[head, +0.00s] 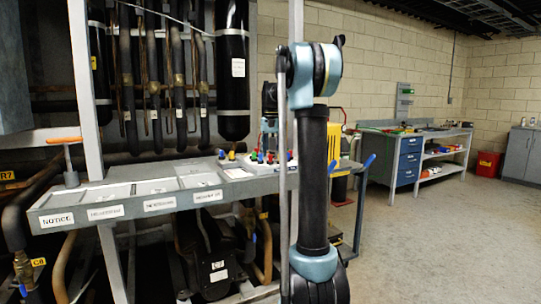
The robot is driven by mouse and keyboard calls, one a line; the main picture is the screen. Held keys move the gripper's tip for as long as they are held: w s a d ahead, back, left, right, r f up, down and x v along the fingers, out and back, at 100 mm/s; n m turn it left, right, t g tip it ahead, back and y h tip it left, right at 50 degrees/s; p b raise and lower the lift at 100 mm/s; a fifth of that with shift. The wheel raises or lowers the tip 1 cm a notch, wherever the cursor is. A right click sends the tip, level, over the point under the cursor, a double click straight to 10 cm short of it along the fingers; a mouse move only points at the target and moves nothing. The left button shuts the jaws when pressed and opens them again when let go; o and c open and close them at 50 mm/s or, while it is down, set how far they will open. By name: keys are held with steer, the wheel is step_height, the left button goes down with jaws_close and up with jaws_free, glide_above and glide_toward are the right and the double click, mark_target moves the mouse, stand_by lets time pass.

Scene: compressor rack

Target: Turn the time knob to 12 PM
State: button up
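No time knob and no 12 PM mark can be made out in the head view. My arm rises upright at right of centre and covers part of the scene behind it. A small dark and blue-grey part, which looks like the far end of my arm, shows just left of the upright link, above the rack's shelf. My gripper's fingers cannot be made out there, so I cannot tell whether they are open or shut, or whether they touch anything.
The compressor rack's grey shelf (130,204) with labels spans the left. Coloured knobs (262,156) sit at its right end. Black cylinders (232,75) and pipes stand behind. A workbench (410,160) and a red bin (488,165) stand farther back. The right floor is clear.

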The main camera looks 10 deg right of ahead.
steer(key=shift+f, duration=0.15)
steer(key=shift+c, duration=0.6)
steer(key=c, duration=1)
steer(key=shift+o, duration=0.2)
steer(key=shift+m, duration=0.3)
steer(key=m, duration=1.1)
steer(key=shift+m, duration=0.3)
